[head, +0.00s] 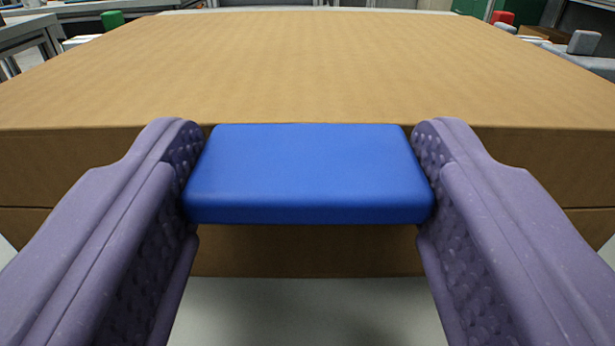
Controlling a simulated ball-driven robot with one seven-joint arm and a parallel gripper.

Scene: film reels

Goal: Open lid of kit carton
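The kit carton (310,250) is a large brown cardboard box that fills most of the head view. Its lid (310,60) lies flat and looks closed, with a seam along the front side. A blue block-shaped tab (308,170) sticks out from the middle of the carton's front edge. My gripper (308,160) has its two purple textured fingers on the left and right ends of the blue tab. Both fingers appear to touch it, so the gripper is shut on the tab. The fingers hide parts of the carton's front.
A pale surface (310,305) shows below the carton's front. A green object (112,20) stands behind at the left. A red object (502,17) and a grey block (583,42) are at the far right. Grey tables stand at the back left.

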